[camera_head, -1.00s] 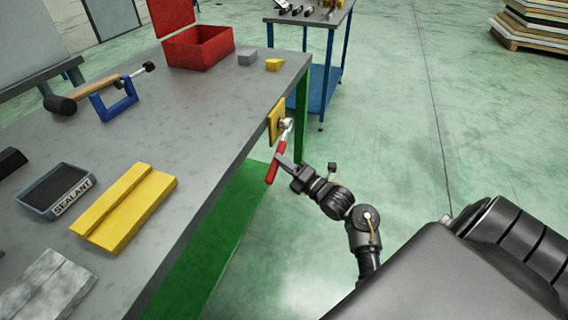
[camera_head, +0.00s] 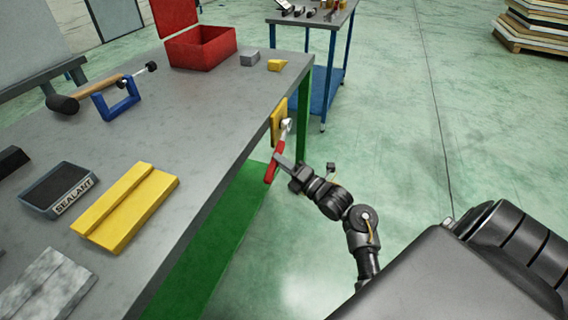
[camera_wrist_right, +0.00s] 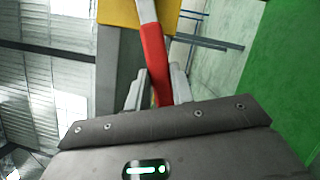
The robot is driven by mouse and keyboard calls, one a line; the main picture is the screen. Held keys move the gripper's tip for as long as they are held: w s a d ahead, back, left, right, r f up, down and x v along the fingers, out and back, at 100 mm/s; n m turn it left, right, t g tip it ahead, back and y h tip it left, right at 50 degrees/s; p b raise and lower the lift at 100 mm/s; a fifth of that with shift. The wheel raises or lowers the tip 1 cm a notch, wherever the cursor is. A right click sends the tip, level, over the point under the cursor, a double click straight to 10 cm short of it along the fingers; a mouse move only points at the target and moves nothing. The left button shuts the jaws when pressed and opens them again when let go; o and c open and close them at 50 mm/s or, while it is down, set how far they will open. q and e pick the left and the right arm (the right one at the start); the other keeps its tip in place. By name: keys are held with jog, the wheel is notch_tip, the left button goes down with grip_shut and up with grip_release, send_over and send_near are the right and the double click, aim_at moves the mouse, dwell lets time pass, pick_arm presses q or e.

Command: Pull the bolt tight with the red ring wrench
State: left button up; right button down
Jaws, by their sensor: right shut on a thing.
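The red ring wrench (camera_head: 273,166) hangs at the bench's right edge, its silver head up against the yellow plate (camera_head: 278,118) on that edge. The bolt is hidden behind the wrench head (camera_head: 286,126). My right gripper (camera_head: 281,163) is shut on the red handle. In the right wrist view the handle (camera_wrist_right: 154,62) runs up from between the fingers (camera_wrist_right: 158,90), and the silver shank meets the yellow plate (camera_wrist_right: 125,12) at the top. My left gripper is not in view.
The grey bench (camera_head: 205,125) carries an open red box (camera_head: 200,50), a mallet (camera_head: 85,95), a blue clamp-like piece (camera_head: 117,105), a sealant tray (camera_head: 58,190) and a yellow block (camera_head: 128,207). A blue cart (camera_head: 325,85) stands behind.

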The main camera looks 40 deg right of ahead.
jog(key=shift+w+a, duration=0.15)
jog(key=shift+w, duration=0.1)
dwell(0.5)
jog(key=c, duration=1.8)
grip_release()
grip_shut()
